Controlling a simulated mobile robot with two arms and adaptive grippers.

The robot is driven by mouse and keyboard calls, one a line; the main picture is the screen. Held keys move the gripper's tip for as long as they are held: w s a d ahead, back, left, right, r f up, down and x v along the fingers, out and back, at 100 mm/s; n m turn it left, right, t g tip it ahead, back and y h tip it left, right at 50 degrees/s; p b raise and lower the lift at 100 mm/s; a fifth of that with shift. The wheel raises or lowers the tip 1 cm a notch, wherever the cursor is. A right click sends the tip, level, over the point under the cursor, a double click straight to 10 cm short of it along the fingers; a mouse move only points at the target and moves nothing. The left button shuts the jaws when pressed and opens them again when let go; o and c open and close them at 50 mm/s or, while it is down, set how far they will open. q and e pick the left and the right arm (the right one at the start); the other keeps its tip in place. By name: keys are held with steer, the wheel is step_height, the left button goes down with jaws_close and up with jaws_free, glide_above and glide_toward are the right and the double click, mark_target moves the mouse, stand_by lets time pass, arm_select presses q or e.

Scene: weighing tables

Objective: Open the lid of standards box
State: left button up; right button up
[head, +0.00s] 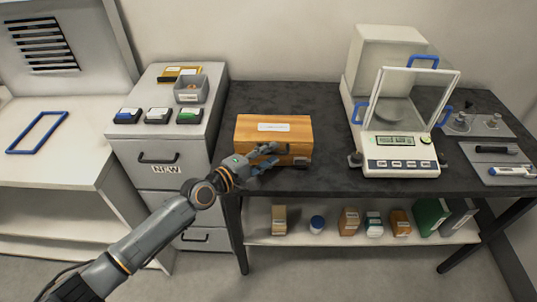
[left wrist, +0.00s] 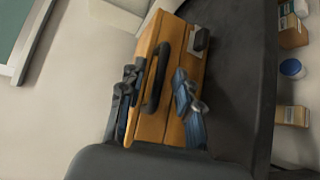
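The standards box (head: 288,134) is a wooden box on the dark table, with a white label on top. Its lid looks closed. In the left wrist view the box (left wrist: 178,62) appears turned sideways, with a black handle (left wrist: 157,80) on its front face. My left gripper (head: 265,158) is at the front of the box. In the left wrist view its two fingers (left wrist: 158,103) are apart, one on each side of the handle. Whether they touch the box is unclear. The gripper hides part of the front face in the head view. My right gripper is not in view.
A balance (head: 398,140) with a glass shield stands right of the box. Left is a drawer cabinet (head: 160,150) with small boxes on top. A small dark block (head: 302,162) is at the box's front right. Several containers stand on the shelf (head: 262,238) below.

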arm_select(q)
jaws_close()
steer(key=shift+r, duration=0.1)
